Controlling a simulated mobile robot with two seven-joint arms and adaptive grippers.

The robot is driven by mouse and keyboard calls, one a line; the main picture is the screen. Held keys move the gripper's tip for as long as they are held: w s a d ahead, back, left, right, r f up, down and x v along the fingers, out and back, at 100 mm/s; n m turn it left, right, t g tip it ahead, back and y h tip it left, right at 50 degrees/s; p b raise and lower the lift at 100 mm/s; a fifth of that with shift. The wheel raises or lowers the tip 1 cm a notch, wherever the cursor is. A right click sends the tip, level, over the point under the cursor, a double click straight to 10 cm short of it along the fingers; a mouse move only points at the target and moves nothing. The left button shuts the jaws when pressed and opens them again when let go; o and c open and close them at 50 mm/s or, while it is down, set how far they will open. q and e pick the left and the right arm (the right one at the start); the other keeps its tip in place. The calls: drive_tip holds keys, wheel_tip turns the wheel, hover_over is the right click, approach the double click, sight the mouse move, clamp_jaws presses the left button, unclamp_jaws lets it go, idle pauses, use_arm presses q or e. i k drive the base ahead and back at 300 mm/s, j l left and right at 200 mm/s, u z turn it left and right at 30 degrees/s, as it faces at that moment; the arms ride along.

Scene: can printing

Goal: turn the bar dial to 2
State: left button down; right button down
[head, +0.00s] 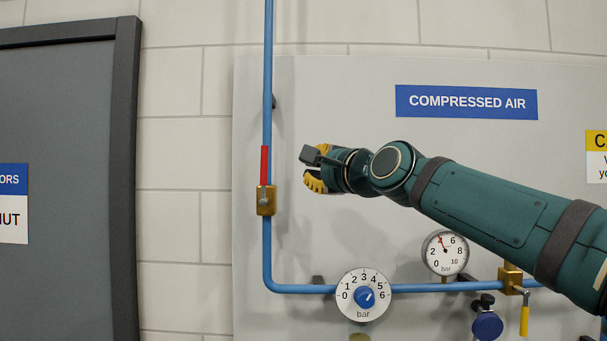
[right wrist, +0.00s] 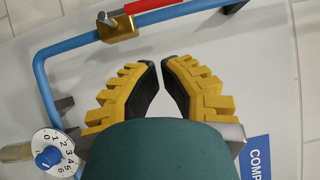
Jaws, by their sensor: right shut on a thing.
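The bar dial (head: 346,312) is a round white plate numbered 0 to 6, low on the grey panel. Its blue knob (head: 364,296) has a white mark pointing to the upper right, at about 5. The dial also shows at the lower left of the right wrist view (right wrist: 70,158), with its knob (right wrist: 47,158). My right gripper (head: 309,170) is above and left of the dial, apart from it, in front of the panel. My left gripper is out of view.
A blue pipe (head: 267,245) with a red-handled valve (head: 264,166) runs left of my right gripper. Right of the dial are a pressure gauge (head: 446,264), needle near 4, a yellow-handled valve (head: 524,318) and a blue fitting (head: 487,327). A grey door stands far left.

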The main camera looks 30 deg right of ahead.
sight(363, 296)
drive_tip(key=k, duration=1)
